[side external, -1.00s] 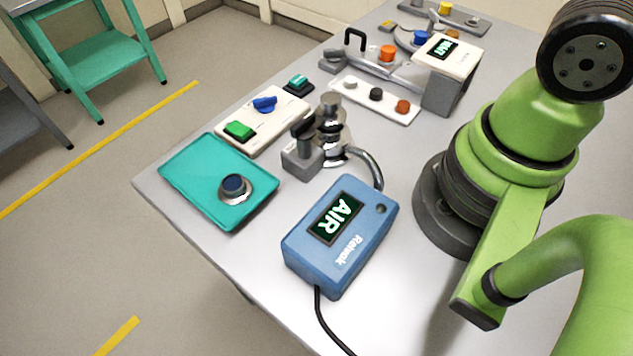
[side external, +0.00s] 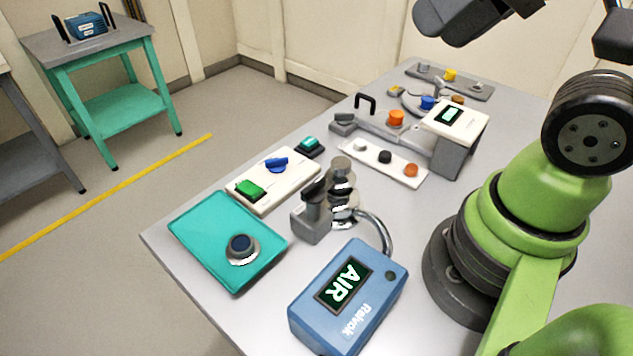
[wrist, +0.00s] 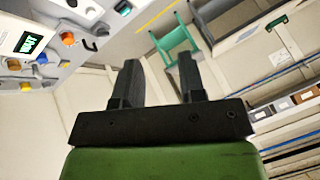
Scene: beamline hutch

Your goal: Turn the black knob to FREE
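In the side view, a small round black knob (side external: 385,157) sits mid-strip on a white plate (side external: 350,160), between a pale knob (side external: 361,145) and a brown-orange one (side external: 411,170). A dark knob (side external: 241,246) on the teal tray (side external: 195,222) and a dark lever-like top (side external: 316,190) on a grey block also show. I cannot read a FREE mark on any of them. In the wrist view, my gripper (wrist: 157,68) has its two dark fingers apart with nothing between them, well away from the panel at upper left.
A blue box (side external: 350,305) reading AIR stands at the bench front. A white display box (side external: 455,118), an orange knob (side external: 396,118), a black handle (side external: 366,103) and a shiny metal post (side external: 341,190) crowd the bench. A teal cart (side external: 125,100) stands beyond open floor.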

